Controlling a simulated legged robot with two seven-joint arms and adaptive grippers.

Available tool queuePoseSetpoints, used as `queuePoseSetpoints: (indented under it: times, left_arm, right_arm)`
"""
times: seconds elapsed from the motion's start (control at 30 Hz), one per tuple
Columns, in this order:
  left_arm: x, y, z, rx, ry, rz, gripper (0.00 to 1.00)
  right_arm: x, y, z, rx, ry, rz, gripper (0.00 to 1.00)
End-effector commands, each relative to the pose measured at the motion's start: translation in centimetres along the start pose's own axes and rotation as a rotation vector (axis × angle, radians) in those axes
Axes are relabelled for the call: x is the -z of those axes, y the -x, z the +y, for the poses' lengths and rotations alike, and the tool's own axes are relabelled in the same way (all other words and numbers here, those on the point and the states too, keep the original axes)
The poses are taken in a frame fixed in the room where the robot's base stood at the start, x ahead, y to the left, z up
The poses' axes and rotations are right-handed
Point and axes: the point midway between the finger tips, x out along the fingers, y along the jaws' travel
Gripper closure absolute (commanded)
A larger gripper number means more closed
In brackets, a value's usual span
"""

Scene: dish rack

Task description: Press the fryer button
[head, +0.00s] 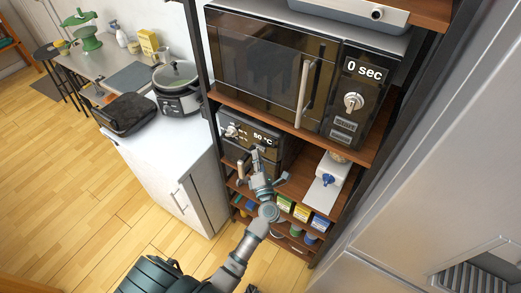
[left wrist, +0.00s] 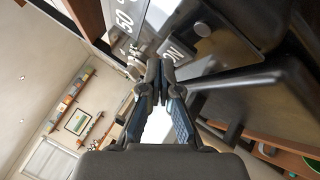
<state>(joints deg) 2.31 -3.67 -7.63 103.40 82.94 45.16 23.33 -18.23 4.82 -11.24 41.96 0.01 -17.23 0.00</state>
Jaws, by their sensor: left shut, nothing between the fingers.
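The fryer (head: 264,126) is a dark appliance on the shelf under the microwave. Its front has a knob (head: 232,131), a temperature display and a handle (head: 241,166). My left gripper (head: 256,156) is in front of the fryer, just under the display in the head view. In the left wrist view the closed fingertips (left wrist: 160,70) point at the fryer's front panel, close beside a label that looks like "ON" (left wrist: 173,52). I cannot tell whether they touch it. The fingers are shut with nothing between them. My right gripper is not seen.
The microwave (head: 265,62) with a "0 sec" display stands above. A white dispenser (head: 325,180) and small boxes (head: 301,212) sit right and below. A white counter (head: 160,137) with a slow cooker (head: 177,88) is at left. A grey fridge (head: 440,170) stands at right.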

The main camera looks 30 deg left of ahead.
Motion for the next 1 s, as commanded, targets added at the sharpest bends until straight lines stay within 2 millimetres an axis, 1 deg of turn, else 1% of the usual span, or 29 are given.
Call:
queuePoseSetpoints:
  times: [0.1, 0.43, 0.8, 1.0]
  left_arm:
    - [0.2, 0.4, 0.3, 0.001, 0.001, 0.001, 1.0]
    - [0.4, 0.7, 0.5, 0.001, 0.0, 0.001, 1.0]
    - [2.4, 3.4, 2.5, 0.001, -0.002, 0.001, 1.0]
    - [3.2, 4.5, 3.3, 0.001, 0.0, 0.001, 1.0]
  right_arm:
    - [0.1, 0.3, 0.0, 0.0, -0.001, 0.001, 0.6]
    - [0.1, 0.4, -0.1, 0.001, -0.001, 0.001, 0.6]
    - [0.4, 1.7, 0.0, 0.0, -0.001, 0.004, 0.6]
    - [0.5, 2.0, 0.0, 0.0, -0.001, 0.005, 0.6]
